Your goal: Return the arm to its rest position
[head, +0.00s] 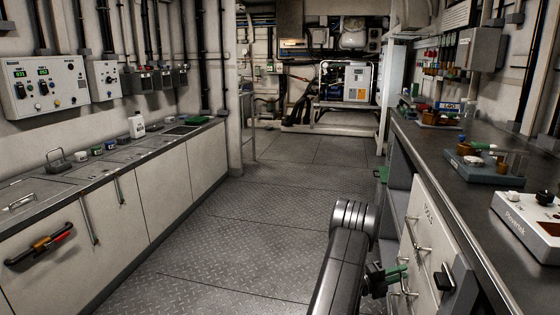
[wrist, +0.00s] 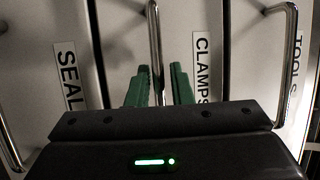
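My gripper (head: 396,272) is low at the front of the right-hand cabinet, with its green fingers pointing toward the drawer fronts. In the wrist view my gripper (wrist: 161,72) has its two green fingers apart. My arm rises from the bottom of the head view and bends over beside the cabinet.
Drawers labelled SEAL (wrist: 69,76), CLAMPS (wrist: 202,68) and TOOLS (head: 428,215) are close to my gripper. The right worktop (head: 432,150) carries several devices. A left counter (head: 150,190) runs along the other wall. The plate floor (head: 240,230) between is clear.

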